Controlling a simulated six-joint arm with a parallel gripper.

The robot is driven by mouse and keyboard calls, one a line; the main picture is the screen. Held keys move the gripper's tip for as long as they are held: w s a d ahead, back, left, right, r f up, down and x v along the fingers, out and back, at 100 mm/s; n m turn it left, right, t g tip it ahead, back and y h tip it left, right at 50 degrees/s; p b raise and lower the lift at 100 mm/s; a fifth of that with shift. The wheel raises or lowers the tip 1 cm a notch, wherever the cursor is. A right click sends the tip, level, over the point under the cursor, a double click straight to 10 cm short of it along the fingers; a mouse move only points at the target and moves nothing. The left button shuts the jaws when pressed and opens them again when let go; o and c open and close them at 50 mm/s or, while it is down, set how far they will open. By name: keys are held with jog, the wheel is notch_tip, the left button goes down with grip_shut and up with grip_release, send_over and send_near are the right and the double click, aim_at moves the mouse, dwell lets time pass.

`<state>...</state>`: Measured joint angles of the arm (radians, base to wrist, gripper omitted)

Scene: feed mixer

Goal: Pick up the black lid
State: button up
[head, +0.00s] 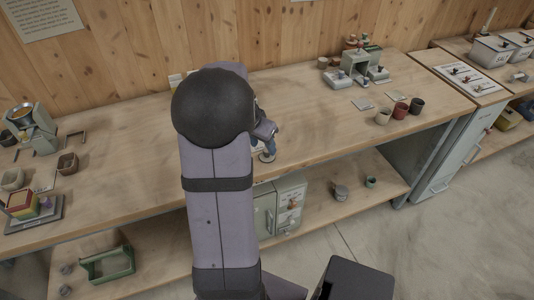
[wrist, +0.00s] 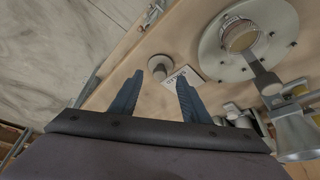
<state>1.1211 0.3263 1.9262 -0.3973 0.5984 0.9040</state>
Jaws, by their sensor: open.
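My gripper (wrist: 160,77) is open, with two blue fingers apart and nothing held between them. In the head view my arm hides most of the gripper; a blue finger part (head: 268,152) shows near the table's front edge. I cannot make out a clearly black lid in either view. In the wrist view a small round grey piece with a darker rounded part (wrist: 160,67) lies beyond the fingertips, between their lines. I cannot tell whether it is the lid.
A printed card (wrist: 186,77) lies beside the round piece. A wide grey round flange with an open mouth (wrist: 210,50) and metal machine parts (wrist: 296,128) stand to the right. In the head view, the wooden table (head: 125,140) is clear left of my arm; cups (head: 401,109) stand right.

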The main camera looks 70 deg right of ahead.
aim_at(266, 150)
jog(key=shift+p+x, duration=0.45)
jog(key=shift+x, duration=1.55)
jog(key=shift+d, duration=0.1)
jog(key=shift+r, duration=0.1)
grip_shut()
